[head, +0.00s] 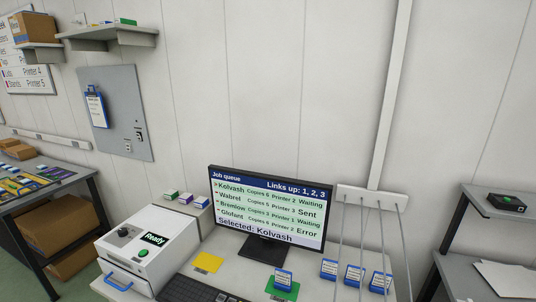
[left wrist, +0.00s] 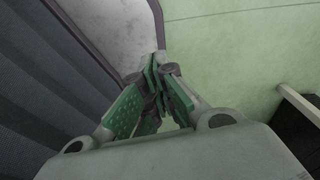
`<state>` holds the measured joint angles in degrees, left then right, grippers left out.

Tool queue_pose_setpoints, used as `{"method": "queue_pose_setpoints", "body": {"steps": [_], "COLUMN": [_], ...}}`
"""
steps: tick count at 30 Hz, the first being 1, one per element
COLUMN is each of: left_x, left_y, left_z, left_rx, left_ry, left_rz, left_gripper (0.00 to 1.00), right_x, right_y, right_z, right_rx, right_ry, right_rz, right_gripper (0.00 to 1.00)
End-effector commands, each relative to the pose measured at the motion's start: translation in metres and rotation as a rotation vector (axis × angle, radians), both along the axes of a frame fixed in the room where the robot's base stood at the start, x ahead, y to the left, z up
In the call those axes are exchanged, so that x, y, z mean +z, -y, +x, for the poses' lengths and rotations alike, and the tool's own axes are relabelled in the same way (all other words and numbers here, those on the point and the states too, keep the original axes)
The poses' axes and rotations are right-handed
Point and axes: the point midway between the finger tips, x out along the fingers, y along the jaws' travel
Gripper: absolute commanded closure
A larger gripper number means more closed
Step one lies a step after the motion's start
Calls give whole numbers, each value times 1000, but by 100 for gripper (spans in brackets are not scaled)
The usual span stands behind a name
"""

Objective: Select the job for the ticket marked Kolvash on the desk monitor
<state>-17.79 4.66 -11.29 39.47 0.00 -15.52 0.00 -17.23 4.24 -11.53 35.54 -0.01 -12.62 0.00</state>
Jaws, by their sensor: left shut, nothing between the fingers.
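The desk monitor (head: 270,212) stands upright on the desk in the head view. Its screen is headed "Job queue" with "Links up: 1, 2, 3". The Kolvash row (head: 230,188) is at the top and appears to read Copies 6, Printer 2, Waiting. Rows for Wabrel, Bremlow and Glofunt lie below it. The bottom line (head: 255,230) reads "Selected: Kolvash". My left gripper (left wrist: 158,62) shows only in the left wrist view, shut and empty, away from the monitor. My right gripper is in neither view.
A black keyboard (head: 195,290) lies before the monitor. A white machine (head: 148,252) with a "Ready" display stands left of it. Several blue-and-white ink boxes (head: 354,274) stand at right among thin cables. A yellow card (head: 207,262) lies on the desk.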

Motion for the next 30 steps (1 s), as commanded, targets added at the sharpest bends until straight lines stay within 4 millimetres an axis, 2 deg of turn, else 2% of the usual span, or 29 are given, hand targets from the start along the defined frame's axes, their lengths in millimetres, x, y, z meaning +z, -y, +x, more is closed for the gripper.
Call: {"method": "queue_pose_setpoints", "body": {"steps": [6, 30], "left_x": [-7, -7], "left_y": [-4, -4], "left_z": [-19, -20], "left_rx": [-2, -3], "left_ry": [-7, -7], "left_rz": [2, 1], "left_gripper": [100, 100], "right_x": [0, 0], "right_y": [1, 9], "right_z": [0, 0], "right_rx": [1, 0], "right_ry": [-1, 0], "right_rz": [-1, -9], "right_gripper": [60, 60]}}
